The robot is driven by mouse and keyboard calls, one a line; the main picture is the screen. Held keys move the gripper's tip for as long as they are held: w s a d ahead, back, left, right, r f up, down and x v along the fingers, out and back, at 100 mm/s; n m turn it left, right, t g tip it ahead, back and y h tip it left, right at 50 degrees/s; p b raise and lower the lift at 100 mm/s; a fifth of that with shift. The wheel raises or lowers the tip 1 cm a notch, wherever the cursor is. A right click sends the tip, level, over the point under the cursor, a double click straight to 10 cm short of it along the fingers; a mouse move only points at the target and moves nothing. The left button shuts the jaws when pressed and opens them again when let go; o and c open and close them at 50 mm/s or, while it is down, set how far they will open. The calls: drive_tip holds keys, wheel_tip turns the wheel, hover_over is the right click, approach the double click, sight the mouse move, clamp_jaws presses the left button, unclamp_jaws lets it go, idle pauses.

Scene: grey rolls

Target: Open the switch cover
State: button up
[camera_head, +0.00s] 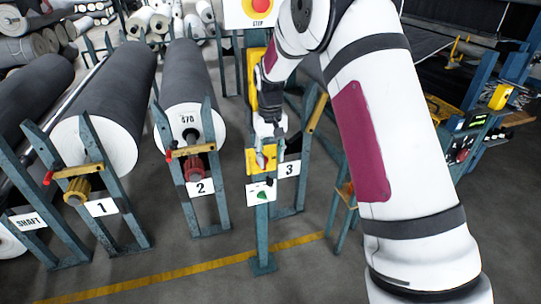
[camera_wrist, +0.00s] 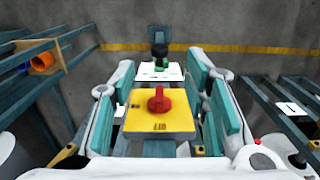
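A yellow switch plate (camera_head: 254,163) with a red knob is mounted on a blue-green post. In the wrist view the yellow plate (camera_wrist: 140,124) lies between my gripper's fingers, its red knob (camera_wrist: 158,103) facing me. Below it on the post is a white plate (camera_head: 261,191) with a green part. In the wrist view this white plate (camera_wrist: 147,73) carries a green and black piece. I cannot tell which part is the switch cover. My gripper (camera_head: 269,134) is just above the yellow plate. In the wrist view my gripper (camera_wrist: 163,88) is open, fingers apart, with nothing visibly gripped.
Grey rolls (camera_head: 111,88) rest in blue-green stands at the left, with signs 1 and 2. A sign 3 (camera_head: 289,169) is right of the post. A sign with a red button (camera_head: 259,8) is above. The floor (camera_head: 215,285) in front is clear, with a yellow line.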

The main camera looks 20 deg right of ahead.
wheel_tip(320, 180, up, 12)
drive_tip(key=shift+w, duration=0.15)
idle(0.4)
